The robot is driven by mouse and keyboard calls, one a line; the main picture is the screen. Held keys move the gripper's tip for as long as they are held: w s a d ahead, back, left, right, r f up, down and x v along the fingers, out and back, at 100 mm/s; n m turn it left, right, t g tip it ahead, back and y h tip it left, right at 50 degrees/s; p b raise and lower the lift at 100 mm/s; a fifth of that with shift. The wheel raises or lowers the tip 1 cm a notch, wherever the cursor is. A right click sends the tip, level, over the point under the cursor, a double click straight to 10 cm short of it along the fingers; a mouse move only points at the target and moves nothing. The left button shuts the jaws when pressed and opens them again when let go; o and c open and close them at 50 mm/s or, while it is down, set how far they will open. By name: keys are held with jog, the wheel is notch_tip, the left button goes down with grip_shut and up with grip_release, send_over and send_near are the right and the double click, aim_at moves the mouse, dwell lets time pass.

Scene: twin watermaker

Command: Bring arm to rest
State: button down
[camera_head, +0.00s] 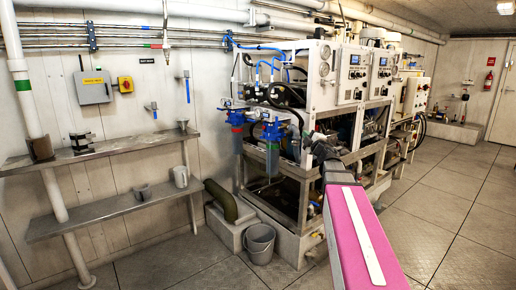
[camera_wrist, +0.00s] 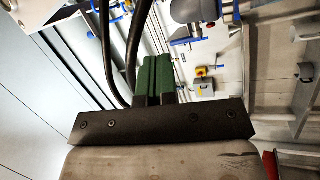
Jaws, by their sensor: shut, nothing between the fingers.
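My gripper (camera_wrist: 154,68) shows in the wrist view, with two green fingers closed side by side above a black mounting bar. Nothing shows between them. In the head view my pink arm with a white stripe reaches from the lower right edge toward the watermaker machine (camera_head: 345,75). A dark part at the far end of my arm overlaps the machine's front in the picture. I cannot make out the fingers there, or tell how far that part is from the machine.
A steel shelf unit (camera_head: 112,206) stands along the left wall, with a grey jug (camera_head: 181,176) on its lower board. A grey bucket (camera_head: 260,244) stands on the floor before the machine. Black hoses (camera_wrist: 110,55) pass close beside my fingers in the wrist view. Open floor (camera_head: 450,205) lies right.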

jog(key=s+d+f+m+g+h, duration=0.1)
jog(key=s+f+m+g+h, duration=0.15)
jog(key=f+m, duration=0.4)
jog(key=s+d+f+m+g+h, duration=0.1)
jog(key=s+f+m+g+h, duration=0.2)
jog(key=f, duration=0.7)
jog(key=s+d+f+m+g+h, duration=0.1)
jog(key=s+f+m+g+h, duration=0.15)
jog(key=f+m+h, duration=0.4)
jog(key=s+a+f+g+y, duration=0.1)
jog(key=s+a+f+g, duration=0.2)
jog(key=s+f, duration=0.3)
jog(key=s+a+f+m+g+y, duration=0.1)
jog(key=s+a+f+g+y, duration=0.1)
jog(key=s+f+g, duration=0.3)
jog(key=s+a+f+m+g+y, duration=0.1)
jog(key=s+a+f+g, duration=0.3)
jog(key=s+f, duration=0.4)
jog(key=shift+s+a+f+y, duration=0.15)
jog(key=shift+s+a+y, duration=0.3)
jog(key=shift+s+y, duration=0.4)
